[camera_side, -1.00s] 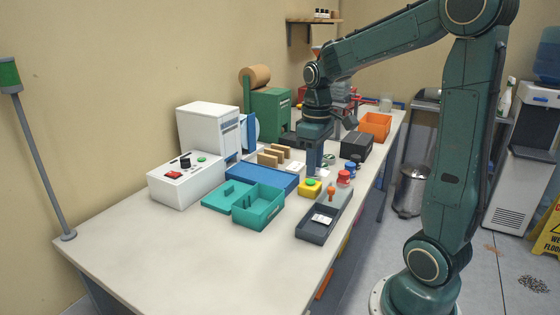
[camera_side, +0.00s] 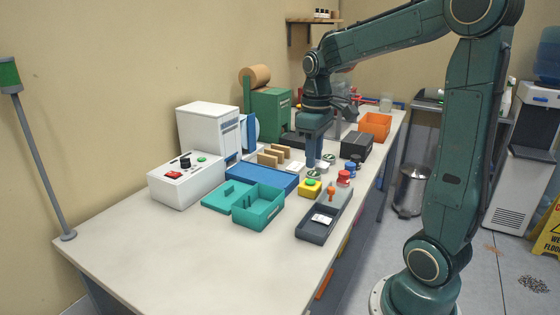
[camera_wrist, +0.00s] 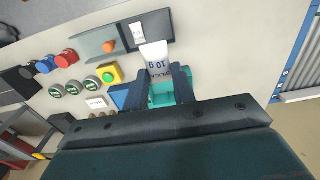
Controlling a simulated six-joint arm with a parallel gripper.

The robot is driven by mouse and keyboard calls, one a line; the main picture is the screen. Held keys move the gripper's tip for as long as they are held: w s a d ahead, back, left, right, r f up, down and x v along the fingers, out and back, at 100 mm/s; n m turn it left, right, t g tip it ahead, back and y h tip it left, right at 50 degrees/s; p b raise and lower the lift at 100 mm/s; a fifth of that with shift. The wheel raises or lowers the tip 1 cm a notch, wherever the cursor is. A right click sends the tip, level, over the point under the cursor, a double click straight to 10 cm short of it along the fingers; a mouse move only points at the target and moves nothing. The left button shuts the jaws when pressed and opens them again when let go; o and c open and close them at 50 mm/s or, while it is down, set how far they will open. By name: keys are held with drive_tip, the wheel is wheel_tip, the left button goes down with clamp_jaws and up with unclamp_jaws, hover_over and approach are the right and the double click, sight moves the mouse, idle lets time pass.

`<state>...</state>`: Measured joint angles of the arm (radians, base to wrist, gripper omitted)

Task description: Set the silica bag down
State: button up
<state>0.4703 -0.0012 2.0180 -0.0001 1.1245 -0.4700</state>
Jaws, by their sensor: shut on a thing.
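The silica bag (camera_wrist: 155,62) is a white packet with dark print reading "10 g" in the wrist view. My gripper (camera_wrist: 164,76) is shut on it, with a dark finger on each side, and the bag's free end sticks out beyond the fingertips. In the side view my gripper (camera_side: 312,165) points down over the table, behind the yellow block with a green button (camera_side: 310,187). A small pale patch by the fingertips there may be the bag; I cannot tell.
A teal open box (camera_side: 259,206) with its lid and a blue tray (camera_side: 262,179) lie to the left. Red jar (camera_side: 343,178), black box (camera_side: 356,146) and orange bin (camera_side: 375,125) stand right. The front left table is clear.

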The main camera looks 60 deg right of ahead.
hover_over(256, 212)
drive_tip(key=shift+r, duration=0.1)
idle(0.4)
wheel_tip(256, 212, down, 16)
drive_tip(key=shift+r, duration=0.1)
idle(0.6)
drive_tip(key=shift+f, duration=2.1)
drive_tip(key=shift+f, duration=0.15)
drive_tip(key=o, duration=0.9)
drive_tip(key=shift+o, duration=0.2)
